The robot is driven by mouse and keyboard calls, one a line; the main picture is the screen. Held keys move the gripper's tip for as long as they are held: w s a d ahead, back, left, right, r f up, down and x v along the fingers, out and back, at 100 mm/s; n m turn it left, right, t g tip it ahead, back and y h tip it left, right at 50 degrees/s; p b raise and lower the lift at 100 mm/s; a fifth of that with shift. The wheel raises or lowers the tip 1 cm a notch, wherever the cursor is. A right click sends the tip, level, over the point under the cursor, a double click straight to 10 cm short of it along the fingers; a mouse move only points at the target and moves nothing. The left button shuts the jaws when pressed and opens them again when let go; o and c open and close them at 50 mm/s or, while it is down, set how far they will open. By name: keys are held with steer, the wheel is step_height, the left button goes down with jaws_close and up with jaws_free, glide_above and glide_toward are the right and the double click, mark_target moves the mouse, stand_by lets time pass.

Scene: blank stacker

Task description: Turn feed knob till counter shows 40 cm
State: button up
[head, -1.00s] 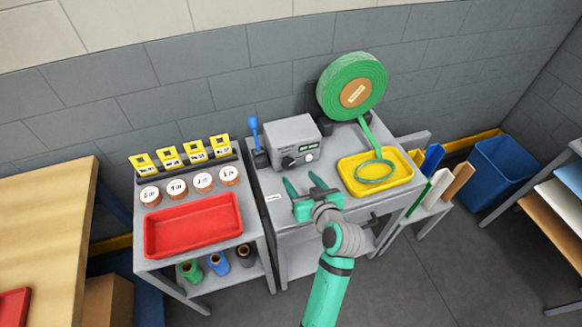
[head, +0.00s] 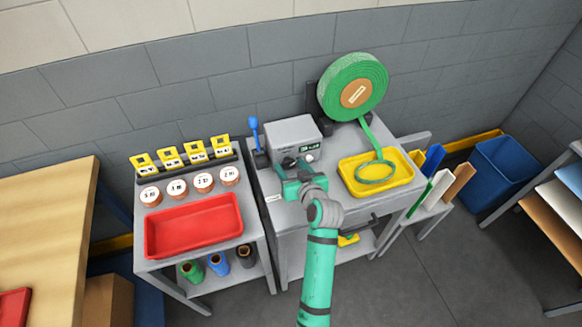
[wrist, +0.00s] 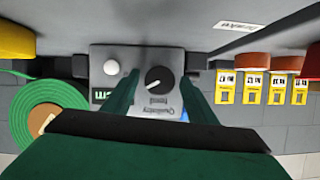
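The grey feed box (head: 294,134) stands at the back of the grey bench. Its front shows a small green-lit counter (head: 311,148), too small to read, and a white button (head: 309,157). In the wrist view the black feed knob (wrist: 158,78) lies between my two fingers, with the white button (wrist: 111,67) and part of the counter (wrist: 100,95) to its left. My gripper (head: 296,166) is open in front of the box, with a finger on either side of the knob. I cannot tell whether the fingers touch it. In the head view my gripper hides the knob.
A green webbing roll (head: 352,86) stands right of the box, its strip running into a yellow tray (head: 352,184). A blue-handled lever (head: 255,136) stands left of the box. A red tray (head: 193,226) and several labelled discs sit on the left stand.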

steer(key=c, duration=0.8)
steer(key=shift+m+y, duration=0.5)
steer(key=o, duration=1)
steer(key=v, duration=1)
steer(key=shift+s+d+r, duration=0.15)
steer(key=shift+s+r, duration=0.1)
steer(key=shift+s, duration=0.05)
